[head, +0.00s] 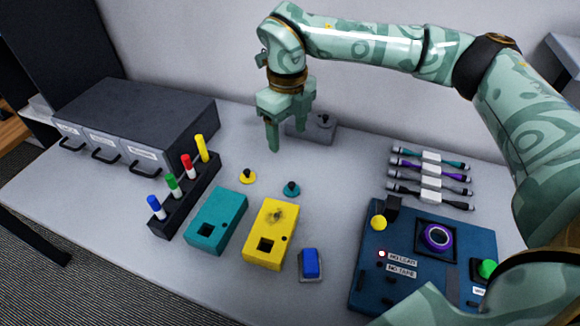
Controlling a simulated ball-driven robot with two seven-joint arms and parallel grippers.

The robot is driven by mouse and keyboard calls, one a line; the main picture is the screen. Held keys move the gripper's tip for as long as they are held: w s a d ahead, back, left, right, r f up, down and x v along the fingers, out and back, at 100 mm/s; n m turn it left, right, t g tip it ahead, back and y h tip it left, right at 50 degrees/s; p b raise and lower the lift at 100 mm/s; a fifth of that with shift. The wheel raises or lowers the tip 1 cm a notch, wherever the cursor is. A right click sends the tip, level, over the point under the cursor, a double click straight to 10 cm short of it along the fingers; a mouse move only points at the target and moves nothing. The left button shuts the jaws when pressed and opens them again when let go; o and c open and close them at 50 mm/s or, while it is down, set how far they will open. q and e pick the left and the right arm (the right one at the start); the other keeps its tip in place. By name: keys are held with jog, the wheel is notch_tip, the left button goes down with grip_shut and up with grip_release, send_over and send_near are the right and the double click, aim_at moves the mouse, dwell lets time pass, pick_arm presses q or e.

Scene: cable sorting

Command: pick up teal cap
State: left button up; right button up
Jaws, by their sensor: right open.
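The teal cap (291,188) is a small disc with a dark knob on top. It lies flat on the grey table, right of a yellow cap (247,177) and behind the yellow box. My right gripper (289,140) points down above the table, behind the teal cap in the head view. It is open, with nothing seen between its fingers, and apart from the cap. My left gripper is not in view.
A teal box (231,207) and a yellow box (283,217) stand in front of the caps. A marker rack (163,226) and drawer unit (140,108) are left. A blue panel (400,218) and cable bundles (431,168) are right. A grey block (318,134) stands behind the gripper.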

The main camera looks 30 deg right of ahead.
jog(key=b, duration=0.3)
send_over(292, 184)
jog(key=w, duration=0.1)
jog(key=f, duration=1)
jog(key=shift+w+a+f, duration=0.15)
jog(key=shift+w+a, duration=0.05)
jog(key=shift+s+f, duration=0.25)
jog(key=shift+f, duration=0.45)
jog(key=f, duration=0.2)
jog(key=f+b, duration=0.1)
jog(key=f, duration=0.1)
jog(key=shift+s+d, duration=0.15)
jog(key=shift+s, duration=0.25)
jog(key=shift+f, duration=0.3)
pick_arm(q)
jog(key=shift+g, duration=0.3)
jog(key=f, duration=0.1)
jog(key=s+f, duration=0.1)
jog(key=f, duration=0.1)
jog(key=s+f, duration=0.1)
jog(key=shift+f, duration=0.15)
pick_arm(e)
jog(key=shift+r, duration=0.1)
jog(key=c, duration=1.1)
